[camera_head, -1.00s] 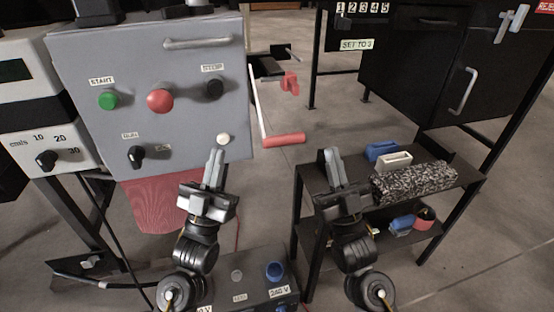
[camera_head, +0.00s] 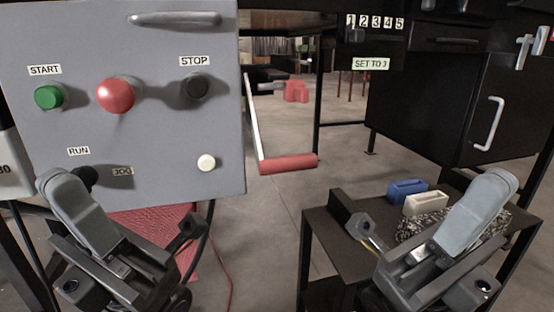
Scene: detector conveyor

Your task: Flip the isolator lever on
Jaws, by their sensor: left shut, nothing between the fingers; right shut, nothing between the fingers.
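The isolator lever is a thin white rod (camera_head: 253,122) with a red grip (camera_head: 289,163) at its lower end. It hangs down along the right side of the grey control box (camera_head: 150,170), and its grip sticks out to the right. My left gripper (camera_head: 62,188) is shut and empty in front of the box's lower left, to the left of the lever and apart from it. My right gripper (camera_head: 490,190) is shut and empty at the right, in front of the small dark shelf, also apart from the lever.
The box carries a green START button (camera_head: 48,97), a red mushroom button (camera_head: 116,95), a black STOP button (camera_head: 197,86) and a white knob (camera_head: 206,162). A dark shelf (camera_head: 335,235) holds blue (camera_head: 406,188) and cream (camera_head: 424,203) holders. Floor between box and shelf is open.

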